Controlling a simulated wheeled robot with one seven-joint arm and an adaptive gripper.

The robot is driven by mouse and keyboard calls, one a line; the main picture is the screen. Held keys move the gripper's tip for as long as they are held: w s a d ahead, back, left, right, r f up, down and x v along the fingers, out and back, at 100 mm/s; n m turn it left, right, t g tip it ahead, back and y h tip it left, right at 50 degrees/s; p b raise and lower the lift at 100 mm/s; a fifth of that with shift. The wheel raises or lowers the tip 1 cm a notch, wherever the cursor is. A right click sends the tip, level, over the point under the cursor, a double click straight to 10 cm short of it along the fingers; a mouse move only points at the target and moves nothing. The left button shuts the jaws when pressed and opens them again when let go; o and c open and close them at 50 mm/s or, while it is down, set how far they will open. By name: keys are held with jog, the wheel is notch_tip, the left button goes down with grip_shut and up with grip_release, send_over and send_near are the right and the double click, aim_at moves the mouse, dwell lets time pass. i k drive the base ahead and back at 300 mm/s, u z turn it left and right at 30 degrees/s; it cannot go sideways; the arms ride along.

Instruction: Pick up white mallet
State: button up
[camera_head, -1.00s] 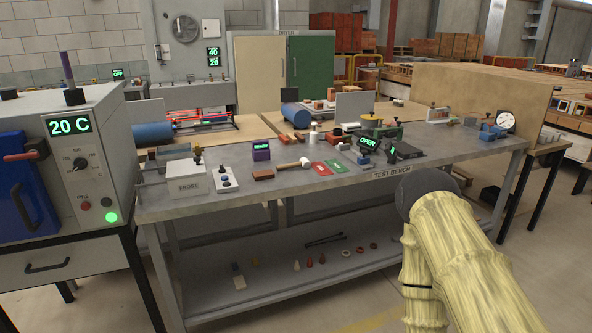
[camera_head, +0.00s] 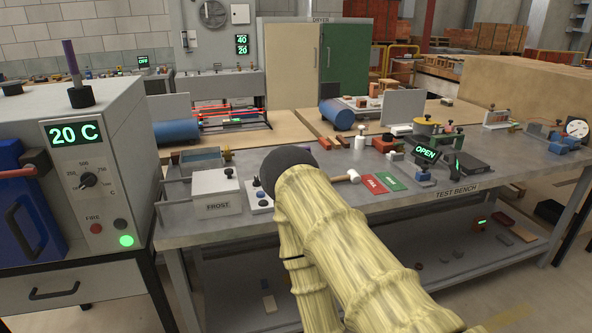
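The white mallet (camera_head: 353,176) lies on the grey test bench (camera_head: 444,204), near the middle of its front part. Its white head shows just right of my arm, with a short piece of wooden handle to the left of the head. My arm hides the rest of the handle. My arm, with a pale yellow, bamboo-like cover and a dark rounded joint, reaches up across the front of the bench. My gripper is not in view.
A white FROST box (camera_head: 216,191) stands left of my arm. A furnace (camera_head: 95,150) showing 20 C stands far left.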

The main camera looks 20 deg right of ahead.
aim_at(353, 175)
jog(key=z, duration=0.15)
jog(key=i, duration=0.95)
jog(key=z, duration=0.55)
